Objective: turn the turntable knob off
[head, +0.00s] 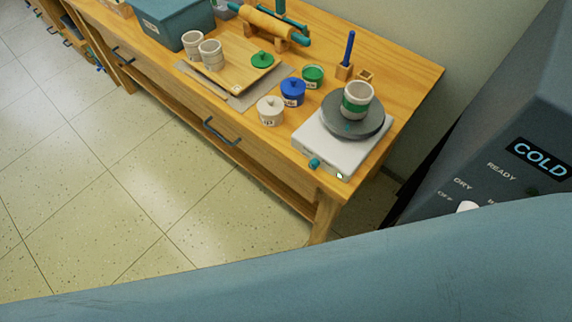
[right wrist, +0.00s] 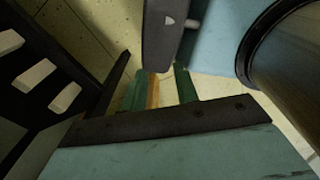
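The turntable (head: 333,149) stands at the right end of the wooden table in the head view. It has a white base and a dark grey round plate. A cup with a green band (head: 357,100) stands on the plate. A small teal knob (head: 314,163) sits on the front side of the base, near a small light mark. I cannot read the knob's setting. My right gripper (right wrist: 160,90) shows in the right wrist view, its two teal fingers apart with a gap between them. Nothing is visibly held. My left gripper is in neither view.
The wooden table (head: 415,75) also bears lidded pots (head: 270,112), pale cups (head: 211,54), a rolling pin (head: 262,22) and a teal bin (head: 175,22). A dark machine (head: 500,140) with a COLD display stands at right. The tiled floor in front is clear.

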